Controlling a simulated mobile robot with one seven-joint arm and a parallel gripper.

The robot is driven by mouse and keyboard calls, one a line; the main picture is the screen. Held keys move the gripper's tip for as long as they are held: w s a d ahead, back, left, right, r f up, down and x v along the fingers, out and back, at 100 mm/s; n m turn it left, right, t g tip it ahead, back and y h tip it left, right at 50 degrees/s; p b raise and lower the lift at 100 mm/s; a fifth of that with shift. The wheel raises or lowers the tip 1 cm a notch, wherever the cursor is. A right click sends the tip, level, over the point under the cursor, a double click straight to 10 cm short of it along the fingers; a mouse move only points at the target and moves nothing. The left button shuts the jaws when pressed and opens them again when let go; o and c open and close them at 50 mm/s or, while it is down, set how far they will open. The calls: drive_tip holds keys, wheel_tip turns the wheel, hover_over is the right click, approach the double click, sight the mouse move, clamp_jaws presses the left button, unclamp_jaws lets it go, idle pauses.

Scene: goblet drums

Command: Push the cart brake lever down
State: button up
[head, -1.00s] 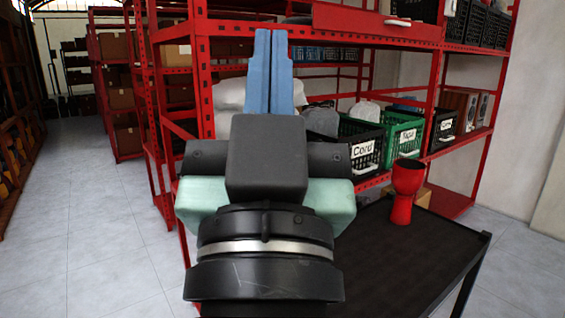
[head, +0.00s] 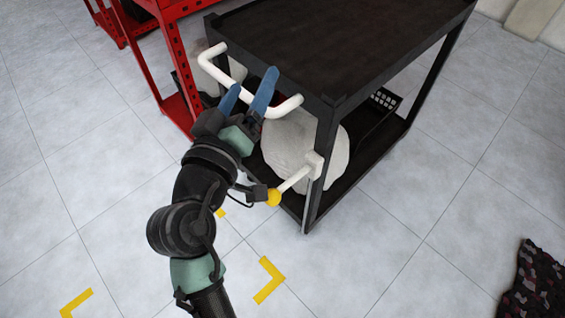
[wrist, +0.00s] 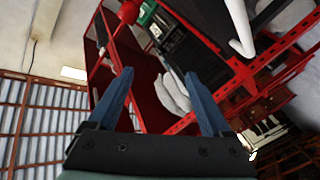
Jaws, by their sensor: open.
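The cart (head: 340,40) is black, with a white push handle (head: 292,107) at its near end. The brake lever (head: 293,181) is a white rod with a yellow knob (head: 273,197), fixed to a white bracket on the cart's near corner leg. The rod sticks out from the leg toward the lower left of the head view. My gripper (head: 250,91) is open and empty beside the push handle, apart from the lever. In the wrist view the blue fingers (wrist: 159,73) are spread with nothing between them. The lever does not show there.
A pale sack (head: 305,150) and a black crate (head: 384,98) are on the cart's lower shelf. A red rack (head: 180,70) stands left of the cart. Dark patterned cloth (head: 538,285) is at lower right.

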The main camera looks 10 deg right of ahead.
drive_tip(key=s+f+n+g+h+b, duration=0.1)
drive_tip(key=s+f+b, duration=0.1)
drive_tip(key=f, duration=0.6)
drive_tip(key=s+f+n+g+b, duration=0.1)
drive_tip(key=f+b, duration=0.2)
drive_tip(key=f, duration=0.6)
drive_tip(key=n+h+b, duration=0.1)
drive_tip(key=n+b, duration=0.4)
approach(271, 205)
drive_tip(key=x, duration=0.4)
drive_tip(key=shift+w+f, duration=0.15)
drive_tip(key=shift+f, duration=0.1)
drive_tip(key=r+b+x, duration=0.1)
drive_tip(key=x, duration=1.2)
drive_tip(key=shift+t+h+b, duration=0.3)
drive_tip(key=shift+b, duration=0.05)
drive_tip(key=shift+d, duration=0.1)
clamp_jaws()
drive_tip(key=shift+f, duration=0.1)
